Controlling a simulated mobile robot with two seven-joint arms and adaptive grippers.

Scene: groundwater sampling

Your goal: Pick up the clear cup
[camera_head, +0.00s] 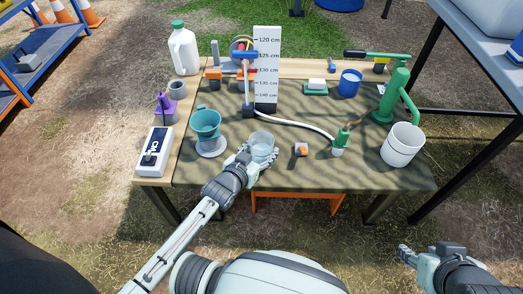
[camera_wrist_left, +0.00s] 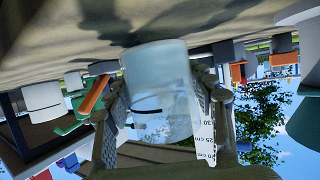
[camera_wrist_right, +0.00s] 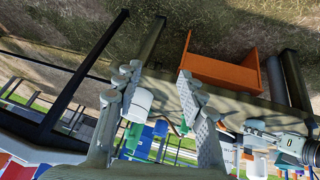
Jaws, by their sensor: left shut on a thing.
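The clear cup (camera_head: 261,146) is near the front edge of the cloth-covered table in the head view. My left gripper (camera_head: 252,160) is at the cup, with its fingers on either side of it. In the left wrist view the clear cup (camera_wrist_left: 160,90) sits between the two fingers of the left gripper (camera_wrist_left: 165,105), which are shut on it. I cannot tell whether the cup still touches the table. My right gripper (camera_head: 408,256) is off the table at the lower right. In the right wrist view the right gripper (camera_wrist_right: 155,95) is open and empty.
A teal funnel cup (camera_head: 205,124) on a white stand is just left of the cup. A small orange-topped item (camera_head: 301,149) lies to its right. A white bucket (camera_head: 401,146), green pump (camera_head: 396,92) and depth gauge board (camera_head: 267,60) stand further off. A white tube crosses behind the cup.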

